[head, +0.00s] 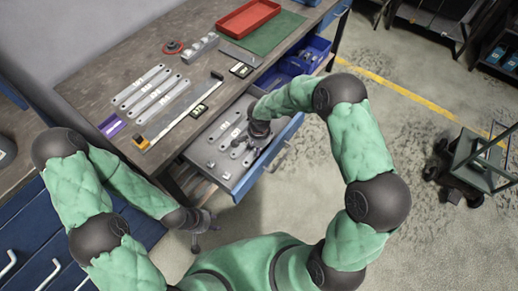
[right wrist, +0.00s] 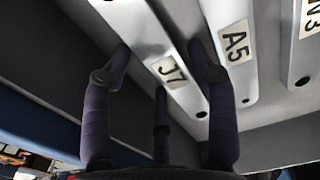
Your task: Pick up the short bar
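In the right wrist view, a pale metal bar labelled J7 (right wrist: 172,73) lies among other bars in the open drawer. My right gripper (right wrist: 160,62) has its fingers spread on both sides of this bar. A third finger is by its near end. I cannot tell whether any finger touches it. In the head view, the right gripper (head: 250,142) reaches down into the drawer (head: 205,165) and partly hides the bars (head: 225,128) there. My left gripper (head: 206,238) hangs in front of the bench, its fingers apart and empty.
A bar labelled A5 (right wrist: 236,45) lies close right of J7. The wooden bench (head: 90,98) carries several longer bars (head: 150,92), a ruler-like strip (head: 180,110), a red tray (head: 248,18) and a green mat (head: 265,35). Blue bins (head: 300,62) sit at the drawer's far end.

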